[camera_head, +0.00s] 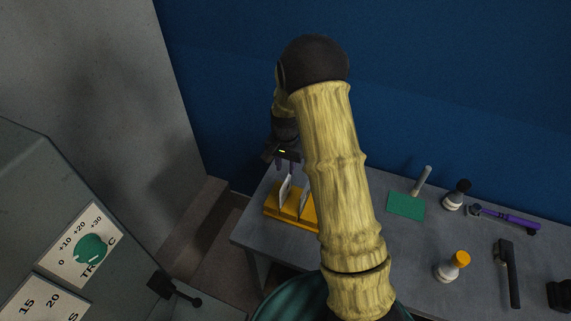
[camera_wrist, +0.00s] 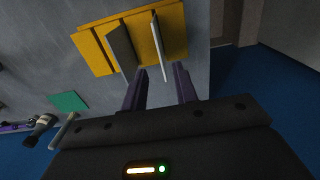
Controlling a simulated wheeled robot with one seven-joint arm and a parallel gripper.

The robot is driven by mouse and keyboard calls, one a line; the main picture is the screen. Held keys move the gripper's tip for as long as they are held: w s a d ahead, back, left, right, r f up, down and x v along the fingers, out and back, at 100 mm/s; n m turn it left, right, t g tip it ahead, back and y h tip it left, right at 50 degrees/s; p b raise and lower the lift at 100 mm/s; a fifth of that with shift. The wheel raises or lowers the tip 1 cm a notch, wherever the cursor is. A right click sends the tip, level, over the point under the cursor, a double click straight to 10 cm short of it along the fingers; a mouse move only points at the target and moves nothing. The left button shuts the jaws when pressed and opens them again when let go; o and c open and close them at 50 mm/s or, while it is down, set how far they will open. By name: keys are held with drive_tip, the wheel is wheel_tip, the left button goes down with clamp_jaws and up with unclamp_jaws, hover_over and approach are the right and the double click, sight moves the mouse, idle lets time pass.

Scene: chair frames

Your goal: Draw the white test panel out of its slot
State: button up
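The white test panel (camera_head: 284,191) stands in a slot of the yellow rack (camera_head: 274,214) on the table. In the wrist view the white panel (camera_wrist: 158,45) is thin and seen nearly edge-on, to the right of a greyer panel (camera_wrist: 121,47) in the same rack (camera_wrist: 92,53). My gripper (camera_wrist: 160,70) is open. Its two dark fingers stand apart, with the near end of the white panel showing between their tips and a gap on each side. In the head view my gripper (camera_head: 286,168) is just above the panel; my arm hides part of the rack's right side.
To the right on the table are a green block (camera_head: 405,204) with a grey handle, a dark-topped bottle (camera_head: 455,195), an orange-capped bottle (camera_head: 452,266), a purple tool (camera_head: 507,216) and a black tool (camera_head: 508,275). A blue wall (camera_head: 440,110) stands behind the table.

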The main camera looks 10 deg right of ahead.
sight(286, 180)
wheel_tip(286, 180, down, 7)
drive_tip(key=b, duration=0.4)
drive_tip(key=shift+r, duration=0.1)
clamp_jaws()
drive_tip(key=shift+r, duration=0.1)
drive_tip(key=shift+r, duration=0.1)
drive_tip(key=shift+r+p, duration=0.4)
drive_tip(key=shift+r, duration=0.1)
drive_tip(key=shift+r+p, duration=2.35)
drive_tip(key=shift+r, duration=1.1)
